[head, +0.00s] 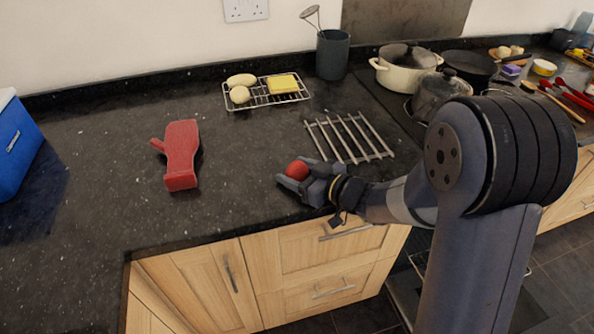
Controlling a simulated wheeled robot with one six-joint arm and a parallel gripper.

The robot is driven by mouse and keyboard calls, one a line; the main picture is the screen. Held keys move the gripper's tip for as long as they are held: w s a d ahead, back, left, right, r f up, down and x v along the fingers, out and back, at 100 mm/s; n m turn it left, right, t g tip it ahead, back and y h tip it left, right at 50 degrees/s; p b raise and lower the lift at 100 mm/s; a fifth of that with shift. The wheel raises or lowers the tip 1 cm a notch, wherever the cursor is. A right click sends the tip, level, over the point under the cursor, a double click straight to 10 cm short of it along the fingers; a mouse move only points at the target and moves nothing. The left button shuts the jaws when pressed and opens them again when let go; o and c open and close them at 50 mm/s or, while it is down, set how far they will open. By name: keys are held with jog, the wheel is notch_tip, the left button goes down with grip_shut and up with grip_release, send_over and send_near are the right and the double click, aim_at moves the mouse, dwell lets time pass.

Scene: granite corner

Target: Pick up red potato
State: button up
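The red potato (297,169) is small and round, above the dark counter near its front edge, in the head view. My gripper (294,173) reaches in from the right, with one finger on the near side of the potato and the other on its far side. The potato sits between the fingertips, its lower part hidden by the near finger. I cannot tell whether the fingers press on it, or whether it rests on the counter.
A red block-like object with a side handle (181,154) lies to the left. A metal trivet (350,137) is just behind my gripper. A wire rack (267,101) holds pale potatoes and a yellow block. Pots (404,67) stand at the back right. The counter between is clear.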

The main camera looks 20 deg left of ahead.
jog(key=c, duration=0.7)
jog(key=shift+o, duration=0.2)
jog(key=shift+r, duration=0.1)
